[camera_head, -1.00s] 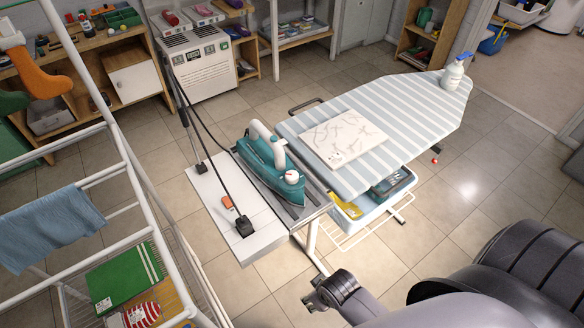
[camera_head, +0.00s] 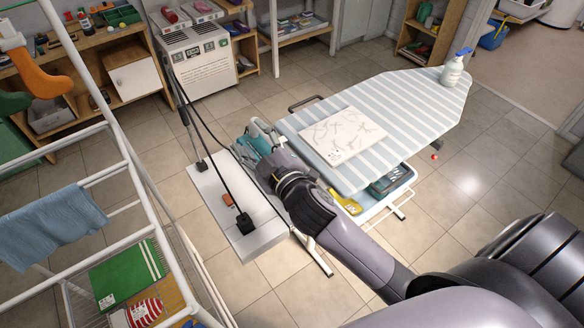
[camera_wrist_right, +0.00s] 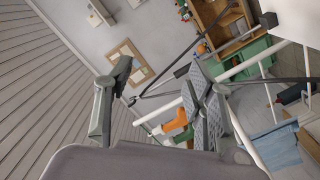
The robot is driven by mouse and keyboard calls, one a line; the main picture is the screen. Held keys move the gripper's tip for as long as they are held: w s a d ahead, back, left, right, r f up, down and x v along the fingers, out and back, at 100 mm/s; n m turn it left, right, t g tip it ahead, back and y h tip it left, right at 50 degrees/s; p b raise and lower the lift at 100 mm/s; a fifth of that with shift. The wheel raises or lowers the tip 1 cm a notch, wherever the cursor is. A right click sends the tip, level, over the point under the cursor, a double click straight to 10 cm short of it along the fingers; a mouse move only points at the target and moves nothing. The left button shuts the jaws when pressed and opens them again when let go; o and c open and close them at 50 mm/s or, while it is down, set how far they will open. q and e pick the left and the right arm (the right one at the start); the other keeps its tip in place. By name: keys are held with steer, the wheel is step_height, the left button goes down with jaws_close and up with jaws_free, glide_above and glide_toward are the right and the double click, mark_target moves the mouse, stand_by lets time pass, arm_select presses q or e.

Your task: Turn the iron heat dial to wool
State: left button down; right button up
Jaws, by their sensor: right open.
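The teal iron (camera_head: 246,148) rests on the metal stand at the left end of the ironing board in the head view. My right arm reaches in from the lower right, and its gripper (camera_head: 262,146) is over the iron, covering most of it. The white heat dial is hidden behind my gripper and wrist. In the right wrist view the two fingers of my right gripper (camera_wrist_right: 158,76) are spread apart with nothing between them. The iron cannot be made out in that view. My left gripper is not in view.
The striped ironing board (camera_head: 390,125) carries a pale marbled panel (camera_head: 343,136) and a spray bottle (camera_head: 451,72). The drying rack (camera_head: 135,165) stands at left.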

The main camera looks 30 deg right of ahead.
steer(key=a+r+n+y, duration=1.1)
steer(key=r+n+y, duration=0.1)
steer(key=r+n, duration=0.2)
steer(key=s+a+f+n+g+y, duration=0.1)
steer(key=s+a+n+g+y, duration=0.2)
steer(key=n+g, duration=0.5)
steer(key=s+a+f+n+g+y, duration=0.1)
steer(key=s+a+n+g+y, duration=0.15)
steer(key=a+n+g, duration=0.6)
steer(key=w+d+f+n+h, duration=0.1)
steer(key=d+f+n+h, duration=0.35)
steer(key=d+h, duration=0.2)
steer(key=w+d+f+n+h, duration=0.1)
steer(key=d+f+n+h, duration=0.2)
steer(key=d+f+h, duration=0.3)
steer(key=w+d+r+m+h, duration=0.15)
steer(key=d+h, duration=0.55)
steer(key=d, duration=1.2)
steer(key=shift+n+g, duration=0.25)
steer(key=shift+g, duration=0.2)
steer(key=f+p, duration=0.1)
steer(key=f, duration=0.4)
steer(key=f+p, duration=0.1)
steer(key=f, duration=0.4)
steer(key=f+p, duration=0.2)
steer(key=f, duration=0.2)
steer(key=shift+w+a+f, duration=0.25)
steer(key=shift+w+f, duration=0.05)
steer(key=shift+f, duration=0.85)
